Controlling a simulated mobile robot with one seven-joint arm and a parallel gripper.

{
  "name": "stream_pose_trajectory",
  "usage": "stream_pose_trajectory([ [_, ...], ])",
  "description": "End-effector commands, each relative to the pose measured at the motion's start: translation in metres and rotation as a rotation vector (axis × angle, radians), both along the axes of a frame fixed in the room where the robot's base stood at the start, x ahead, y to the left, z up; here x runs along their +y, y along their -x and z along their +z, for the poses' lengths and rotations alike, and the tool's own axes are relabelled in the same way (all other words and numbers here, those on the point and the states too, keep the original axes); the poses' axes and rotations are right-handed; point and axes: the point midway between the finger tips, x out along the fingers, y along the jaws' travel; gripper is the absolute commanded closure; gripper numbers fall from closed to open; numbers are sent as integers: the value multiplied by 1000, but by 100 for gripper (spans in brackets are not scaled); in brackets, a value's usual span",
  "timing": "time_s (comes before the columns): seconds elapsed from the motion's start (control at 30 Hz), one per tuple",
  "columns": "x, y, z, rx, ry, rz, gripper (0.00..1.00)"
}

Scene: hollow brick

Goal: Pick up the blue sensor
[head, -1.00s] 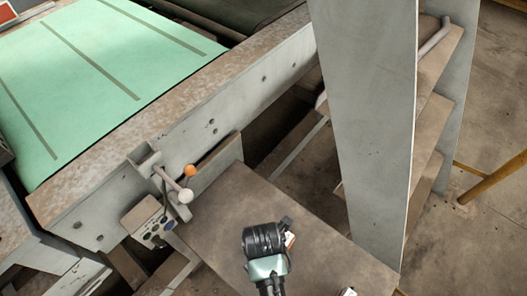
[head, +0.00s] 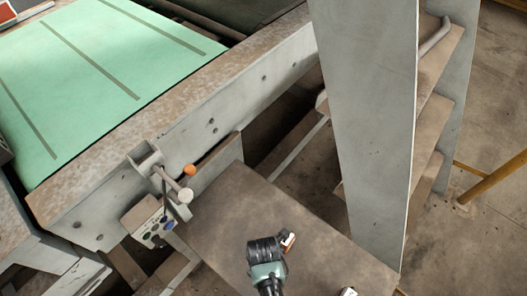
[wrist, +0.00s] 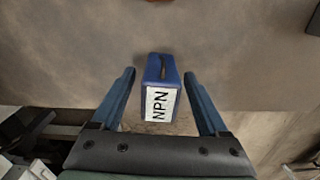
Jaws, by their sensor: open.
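The blue sensor (wrist: 162,70) is a small block with a white label reading NPN, in the middle of the wrist view. It rests on the brown tabletop. My gripper (wrist: 159,75) is open, with one blue finger on each side of the sensor and a visible gap on both sides. Whether the fingers are down level with it, I cannot tell. In the head view my wrist hides the fingers, and I cannot make out the blue sensor there for sure.
The brown table (head: 225,215) is mostly bare. A small reddish-brown and white block (head: 287,241) shows beside my wrist, and another white-faced block (head: 348,291) lies near the front edge. A grey upright post (head: 365,130) stands at the right.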

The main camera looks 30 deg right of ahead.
Motion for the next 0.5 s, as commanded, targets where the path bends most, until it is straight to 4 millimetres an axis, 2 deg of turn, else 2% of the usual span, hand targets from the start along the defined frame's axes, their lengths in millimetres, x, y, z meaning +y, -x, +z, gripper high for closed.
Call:
stream_pose_trajectory([
  [0.07, 0, 0, 0, 0, 0, 0, 26],
  [0.4, 0, 0, 0, 0, 0, 0, 87],
  [0.47, 0, 0, 1, 0, 0, 0, 98],
  [0.5, 0, 0, 1, 0, 0, 0, 100],
])
